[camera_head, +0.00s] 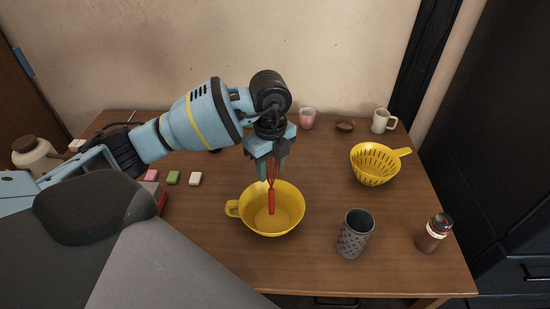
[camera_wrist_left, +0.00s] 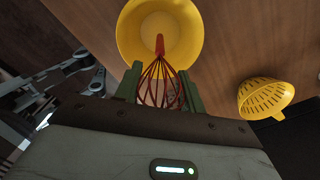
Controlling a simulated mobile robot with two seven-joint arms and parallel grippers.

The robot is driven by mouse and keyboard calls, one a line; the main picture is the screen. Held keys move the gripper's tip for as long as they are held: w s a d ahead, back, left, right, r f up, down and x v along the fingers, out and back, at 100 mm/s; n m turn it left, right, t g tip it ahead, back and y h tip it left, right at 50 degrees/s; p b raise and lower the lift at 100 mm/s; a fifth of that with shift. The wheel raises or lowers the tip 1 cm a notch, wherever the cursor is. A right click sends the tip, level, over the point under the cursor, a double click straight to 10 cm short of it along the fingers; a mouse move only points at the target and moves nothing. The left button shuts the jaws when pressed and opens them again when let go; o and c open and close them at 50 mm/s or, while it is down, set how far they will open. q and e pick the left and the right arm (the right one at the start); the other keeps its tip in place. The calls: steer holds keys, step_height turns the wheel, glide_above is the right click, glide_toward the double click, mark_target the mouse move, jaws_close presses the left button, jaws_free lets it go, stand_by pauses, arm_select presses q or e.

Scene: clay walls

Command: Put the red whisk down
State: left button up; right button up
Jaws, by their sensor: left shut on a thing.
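The red whisk (camera_head: 271,197) hangs from my left gripper (camera_head: 270,166), with its wire end up between the fingers and its red handle pointing down. The handle shows in front of the inside of the yellow bowl (camera_head: 289,222), which has a loop handle on its left. The left wrist view shows the whisk (camera_wrist_left: 160,70) between the green fingers of my left gripper (camera_wrist_left: 158,92), its handle end over the yellow bowl (camera_wrist_left: 185,22). I cannot tell whether the handle touches the bowl's bottom. My right gripper does not show.
A yellow colander (camera_head: 376,165) stands to the right, also in the wrist view (camera_wrist_left: 266,97). A grey perforated cup (camera_head: 355,234) and a brown bottle (camera_head: 434,233) stand at the front right. Small blocks (camera_head: 173,178) lie left of the bowl. Mugs (camera_head: 381,121) stand along the back. Bare wood lies right of the bowl.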

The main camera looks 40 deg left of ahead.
arm_select(q)
steer(key=shift+f+b, duration=0.3)
steer(key=shift+f, duration=0.6)
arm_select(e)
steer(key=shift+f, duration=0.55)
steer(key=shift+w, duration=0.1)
arm_select(q)
steer(key=o, duration=1.1)
steer(key=shift+c, duration=0.2)
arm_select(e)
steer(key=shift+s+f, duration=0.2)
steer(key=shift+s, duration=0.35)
